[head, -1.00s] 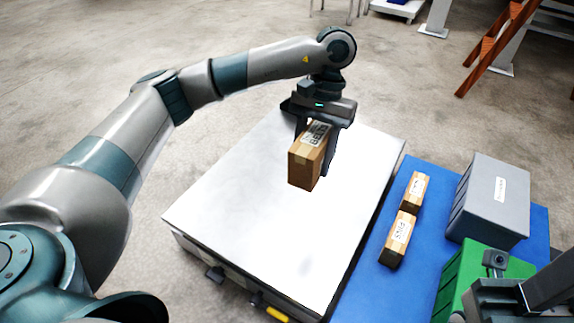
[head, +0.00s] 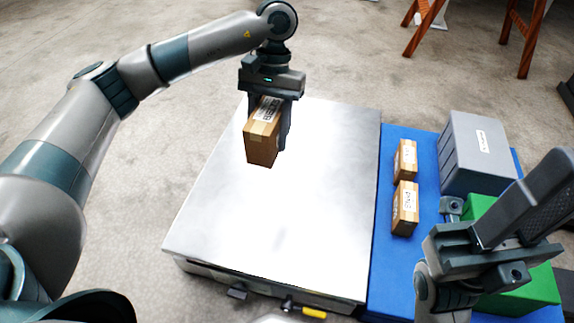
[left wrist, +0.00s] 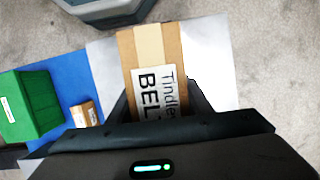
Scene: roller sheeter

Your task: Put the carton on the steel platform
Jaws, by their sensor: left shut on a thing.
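The carton (head: 262,138) is a brown box with tape and a white label. My left gripper (head: 270,112) is shut on it and holds it upright over the far left part of the steel platform (head: 290,220). In the left wrist view the carton (left wrist: 150,50) sits between the fingers, its label facing the camera. I cannot tell how high its bottom is above the platform. My right gripper (head: 490,255) is at the lower right, over the blue surface and the green box; its fingertips are not clear.
A blue surface (head: 388,270) adjoins the platform's right side. It bears two small cartons (head: 404,160) (head: 405,210), a grey bin (head: 478,150) and a green box (head: 530,285). A yellow-handled part (head: 313,312) is at the platform's front edge. The rest of the platform top is clear.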

